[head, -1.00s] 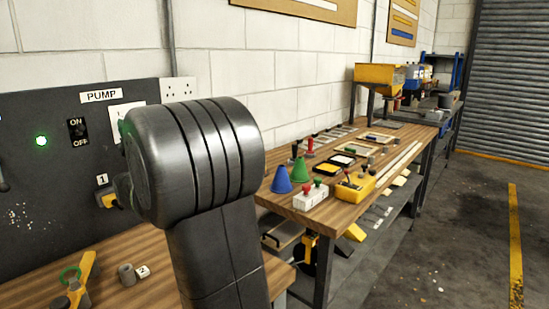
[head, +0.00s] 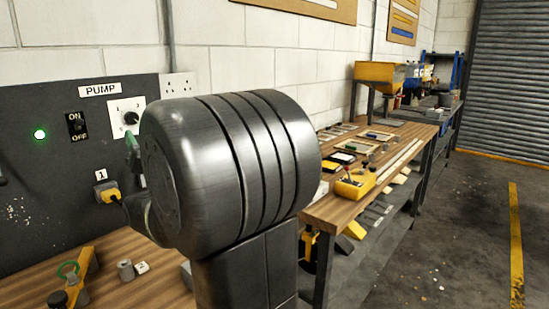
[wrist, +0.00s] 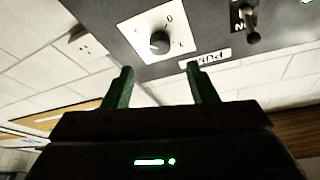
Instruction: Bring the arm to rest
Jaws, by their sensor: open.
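My arm's large dark rounded link fills the middle of the head view. My gripper (wrist: 160,82) shows in the wrist view with its two green fingers apart and nothing between them. Beyond the fingers in the wrist view is a rotary dial (wrist: 160,42) on a white plate, seen upside down. The dial (head: 127,118) also shows in the head view on the dark pump panel (head: 60,190), partly covered by my arm.
A grey cylinder (head: 126,270) stands on the near bench. A yellow control box (head: 355,183) sits on the farther bench. Floor at right is open.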

